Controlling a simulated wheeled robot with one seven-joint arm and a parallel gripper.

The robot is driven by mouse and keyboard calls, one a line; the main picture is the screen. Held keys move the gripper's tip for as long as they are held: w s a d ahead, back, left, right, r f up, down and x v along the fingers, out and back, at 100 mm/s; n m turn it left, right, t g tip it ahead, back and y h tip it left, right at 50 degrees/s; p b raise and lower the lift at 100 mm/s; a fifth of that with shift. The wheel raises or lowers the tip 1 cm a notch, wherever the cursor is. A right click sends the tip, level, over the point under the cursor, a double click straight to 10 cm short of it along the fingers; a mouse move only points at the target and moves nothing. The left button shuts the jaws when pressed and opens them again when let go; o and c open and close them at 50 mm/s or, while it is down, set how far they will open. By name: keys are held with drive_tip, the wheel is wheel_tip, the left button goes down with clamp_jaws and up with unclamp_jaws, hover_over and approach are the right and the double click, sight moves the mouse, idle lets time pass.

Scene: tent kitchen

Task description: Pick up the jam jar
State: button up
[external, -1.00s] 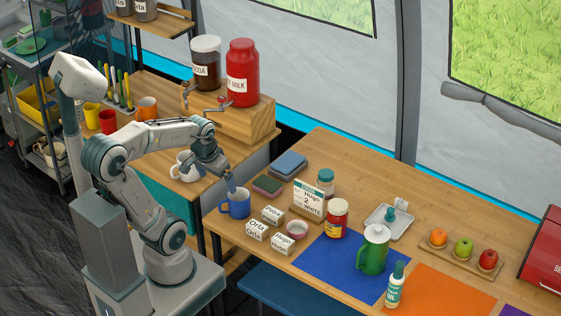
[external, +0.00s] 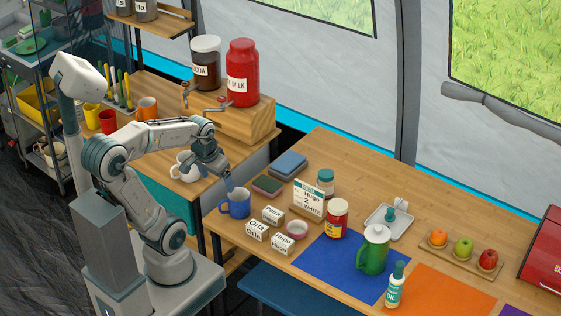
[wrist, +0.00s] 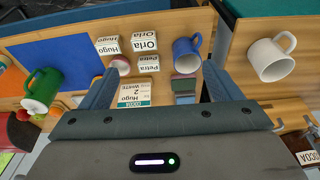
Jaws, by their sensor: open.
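The red jar (external: 337,219) with a pale lid and a yellow and white label, which looks like the jam jar, stands upright on the wooden table at the edge of the blue mat.
A blue mug (external: 235,204), name cards (external: 272,215), a small pink bowl (external: 297,229) and a sign (external: 308,200) stand between my gripper and the jar. A teal-lidded jar (external: 325,183) is behind it. A green pitcher (external: 373,252) stands to its right.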

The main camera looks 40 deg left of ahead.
drive_tip(key=n+h+b, duration=0.3)
drive_tip(key=n, duration=2.3)
hover_over(323, 172)
drive_tip(key=s+a, duration=0.2)
drive_tip(key=a, duration=0.1)
wheel_tip(323, 172, down, 12)
drive_tip(key=x, duration=0.8)
drive_tip(key=shift+s+d+r, duration=0.1)
drive_tip(key=shift+s+d, duration=0.15)
drive_tip(key=shift+d, duration=0.1)
drive_tip(key=shift+x, duration=2.65)
drive_tip(key=shift+s, duration=0.15)
drive_tip(key=c, duration=1.3)
drive_tip(key=shift+r, duration=0.1)
